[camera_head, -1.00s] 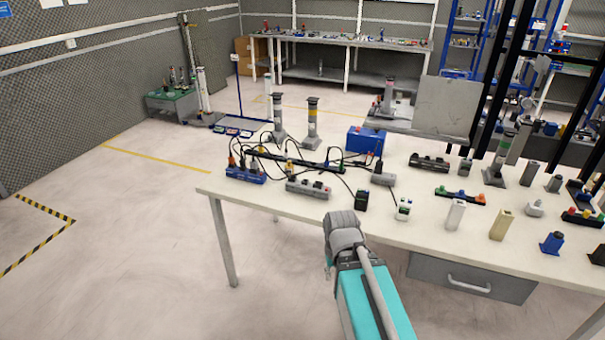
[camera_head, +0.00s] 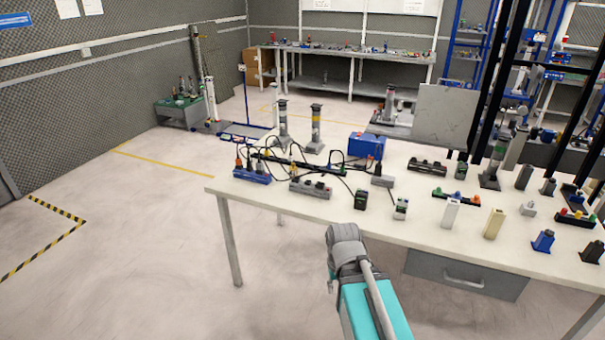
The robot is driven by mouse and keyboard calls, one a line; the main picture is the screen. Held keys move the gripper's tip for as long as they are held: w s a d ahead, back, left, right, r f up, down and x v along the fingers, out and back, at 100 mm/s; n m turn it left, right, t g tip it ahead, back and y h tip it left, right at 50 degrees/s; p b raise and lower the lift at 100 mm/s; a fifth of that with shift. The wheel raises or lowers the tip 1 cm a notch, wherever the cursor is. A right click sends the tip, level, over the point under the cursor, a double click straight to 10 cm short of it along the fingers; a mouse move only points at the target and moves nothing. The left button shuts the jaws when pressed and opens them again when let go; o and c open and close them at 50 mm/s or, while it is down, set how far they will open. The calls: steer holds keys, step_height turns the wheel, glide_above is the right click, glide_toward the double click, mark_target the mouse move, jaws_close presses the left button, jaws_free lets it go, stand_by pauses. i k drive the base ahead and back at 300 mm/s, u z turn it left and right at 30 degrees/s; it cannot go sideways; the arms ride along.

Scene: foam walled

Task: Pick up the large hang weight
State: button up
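I cannot single out the large hang weight with certainty; no label can be read at this distance. Two tall grey posts with wide bases stand at the table's back left, a plain one (camera_head: 283,128) and one with a yellow band (camera_head: 316,130). Another post with a wide base (camera_head: 490,170) stands at the back right of the table (camera_head: 380,222). My teal and grey arm reaches up from the bottom middle, in front of the table's near edge. Its fingertips do not show, so my gripper's state is hidden.
Cabled power strips (camera_head: 310,188) and a blue box (camera_head: 366,145) crowd the left half. Small blocks, including a white one (camera_head: 450,212) and a beige one (camera_head: 494,224), line the right front. A grey drawer (camera_head: 465,275) hangs below. The left floor is open.

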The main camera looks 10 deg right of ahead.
mark_target(292, 170)
steer(key=u, duration=0.1)
steer(key=i, duration=1)
steer(key=u, duration=1.8)
